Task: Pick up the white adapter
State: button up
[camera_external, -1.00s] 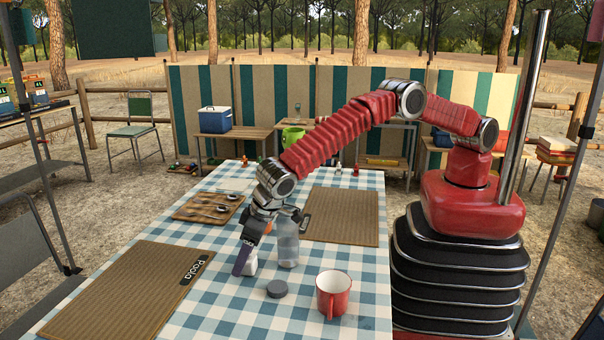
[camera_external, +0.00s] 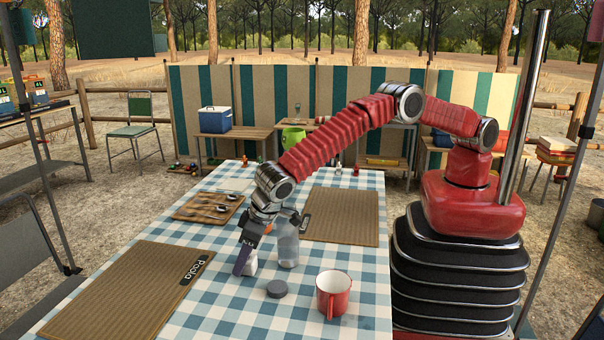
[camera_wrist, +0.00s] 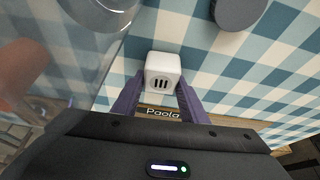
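The white adapter (camera_external: 252,267), a small cube with dark slots on one face, is low at the tablecloth beside a purple finger of my gripper (camera_external: 243,262). In the wrist view the adapter (camera_wrist: 162,70) lies at the ends of the two purple fingers of my gripper (camera_wrist: 160,90), one finger on each side. The fingers are spread about the adapter's width, with a thin gap seeming to show on the left. Contact is not clear. In the external view the near finger hides part of the adapter.
A clear bottle (camera_external: 287,246) stands close to the right of my gripper. A grey round lid (camera_external: 277,289) and a red mug (camera_external: 333,295) are nearer the front right. A "Paola" mat (camera_external: 120,295) lies front left, a brown mat (camera_external: 343,217) behind right, and a cutlery board (camera_external: 205,208) behind left.

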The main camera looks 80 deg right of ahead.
jog(key=c, duration=0.6)
notch_tip(320, 180, up, 10)
dwell(0.5)
dwell(0.4)
